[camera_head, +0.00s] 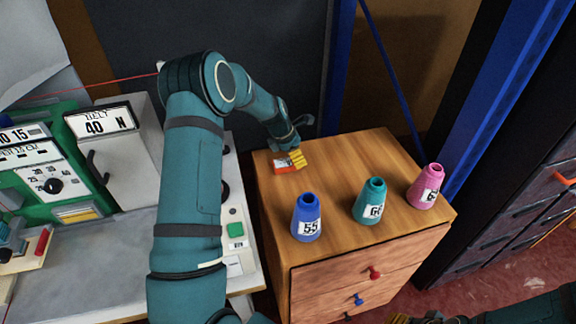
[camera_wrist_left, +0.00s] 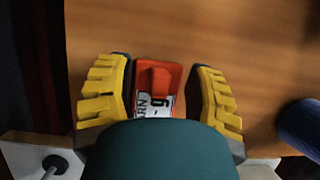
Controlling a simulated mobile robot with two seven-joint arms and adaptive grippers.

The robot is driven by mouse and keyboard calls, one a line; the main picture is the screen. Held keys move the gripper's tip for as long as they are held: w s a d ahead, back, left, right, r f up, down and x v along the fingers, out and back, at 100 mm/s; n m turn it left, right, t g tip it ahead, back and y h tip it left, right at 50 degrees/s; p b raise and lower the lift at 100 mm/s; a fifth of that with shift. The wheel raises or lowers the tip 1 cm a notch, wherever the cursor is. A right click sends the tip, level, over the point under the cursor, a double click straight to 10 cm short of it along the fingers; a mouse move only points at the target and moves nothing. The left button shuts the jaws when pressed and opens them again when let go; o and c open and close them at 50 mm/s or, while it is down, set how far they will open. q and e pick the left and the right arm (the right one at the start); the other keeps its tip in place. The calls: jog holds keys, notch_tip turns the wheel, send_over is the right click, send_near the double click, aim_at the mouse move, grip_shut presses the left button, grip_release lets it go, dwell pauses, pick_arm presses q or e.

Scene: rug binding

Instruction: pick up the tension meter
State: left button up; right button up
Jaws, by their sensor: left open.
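The tension meter appears to be the small orange-red device with a white label (camera_head: 284,167), lying near the back left corner of the wooden cabinet top. It also shows in the left wrist view (camera_wrist_left: 158,75), where my gripper's own housing hides its lower part. My left gripper (camera_head: 296,159) is open, with its yellow ribbed fingers on either side of the device. In the left wrist view the gripper (camera_wrist_left: 160,72) shows narrow gaps between the fingers and the device. My right gripper (camera_head: 415,319) is only partly in view at the bottom edge; its jaws cannot be made out.
Blue (camera_head: 306,218), teal (camera_head: 369,201) and pink (camera_head: 426,187) labelled cones stand on the wooden cabinet (camera_head: 335,160), right of and in front of the device. A machine bench (camera_head: 85,275) with a green panel stands left. Blue posts rise behind the cabinet.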

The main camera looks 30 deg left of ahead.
pick_arm(q)
jog(key=shift+o, duration=0.2)
grip_shut()
jog(key=shift+r, duration=0.15)
